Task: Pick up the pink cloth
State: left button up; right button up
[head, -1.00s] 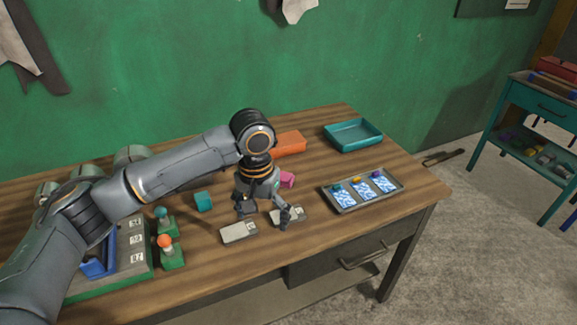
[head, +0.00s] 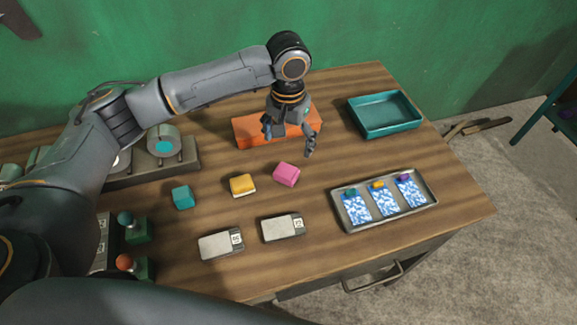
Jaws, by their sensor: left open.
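The pink cloth (head: 286,174) is a small, block-like pink piece lying on the wooden table, right of a yellow piece. My left gripper (head: 289,145) is open and empty, its fingers pointing down. In the picture it sits just above the pink cloth, in front of the orange tray. The fingers are apart from the cloth, and nothing is between them. My right gripper is not in view.
A yellow piece (head: 242,185) and a teal cube (head: 182,197) lie to the left. Two grey boxes (head: 284,229) lie nearer. A metal tray (head: 436,199) with blue-white cards is at the right. An orange tray (head: 247,134) and a teal tray (head: 384,130) stand behind.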

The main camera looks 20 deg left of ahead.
aim_at(286, 171)
pick_arm(q)
notch_tip(286, 171, down, 3)
jog(key=shift+s+f, duration=0.1)
jog(key=shift+f, duration=0.1)
jog(key=f, duration=0.2)
jog(key=f+p, duration=0.1)
jog(key=shift+w+a+f, duration=0.1)
jog(key=shift+w+a, duration=0.05)
jog(key=shift+w, duration=0.1)
notch_tip(286, 171, down, 4)
jog(key=shift+s+a+r+p, duration=0.15)
jog(key=shift+r+p, duration=0.1)
jog(key=shift+p, duration=0.3)
jog(key=shift+f, duration=0.3)
jog(key=c, duration=1.3)
jog(key=shift+c, duration=0.2)
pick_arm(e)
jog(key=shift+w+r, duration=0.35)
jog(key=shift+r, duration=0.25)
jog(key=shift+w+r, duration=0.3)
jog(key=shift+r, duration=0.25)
